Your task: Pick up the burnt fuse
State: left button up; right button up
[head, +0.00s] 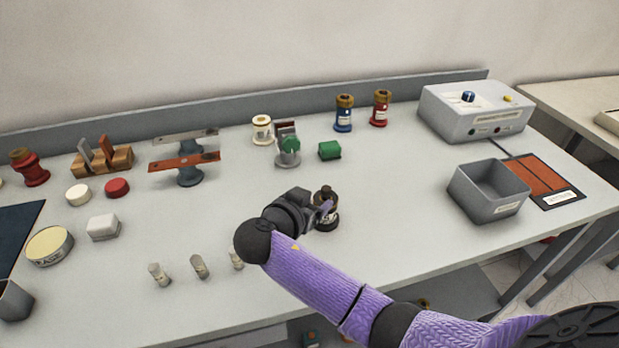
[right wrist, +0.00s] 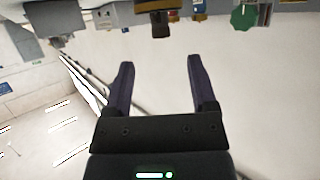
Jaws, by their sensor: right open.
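Three small pale cylinders that look like fuses stand near the front of the table in the head view: a left one (head: 160,275), a middle one (head: 200,266) and a right one (head: 236,260), close to my right arm. I cannot tell which is burnt. My right gripper (head: 322,208) is beside a dark brown bushing-like piece (head: 327,192) with a pale label. In the right wrist view the jaws (right wrist: 160,68) are apart with nothing between them. A dark piece with a gold-coloured part (right wrist: 158,22) shows beyond the fingertips. My left gripper is not seen.
A grey open bin (head: 465,193) and orange pad (head: 532,174) are at the right, with a grey control box (head: 450,112) behind. A green block (head: 330,150) and blue (head: 343,115) and red (head: 380,110) bushings stand at the back.

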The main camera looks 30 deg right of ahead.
aim_at(324, 192)
jog(key=b+x, duration=0.1)
jog(key=x, duration=0.3)
jog(key=shift+s+d+f, duration=0.15)
jog(key=shift+d, duration=0.15)
jog(key=x, duration=0.2)
jog(key=b+x, duration=0.1)
jog(key=x, duration=0.1)
jog(key=shift+w+f, duration=0.3)
jog(key=shift+w, duration=0.1)
jog(key=shift+w+d, duration=0.1)
jog(key=shift+d, duration=0.15)
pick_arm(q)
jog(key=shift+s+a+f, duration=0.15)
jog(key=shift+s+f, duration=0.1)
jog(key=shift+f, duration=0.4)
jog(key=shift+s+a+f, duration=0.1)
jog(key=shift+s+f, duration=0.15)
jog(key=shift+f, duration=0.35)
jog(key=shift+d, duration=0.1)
pick_arm(e)
grip_shut()
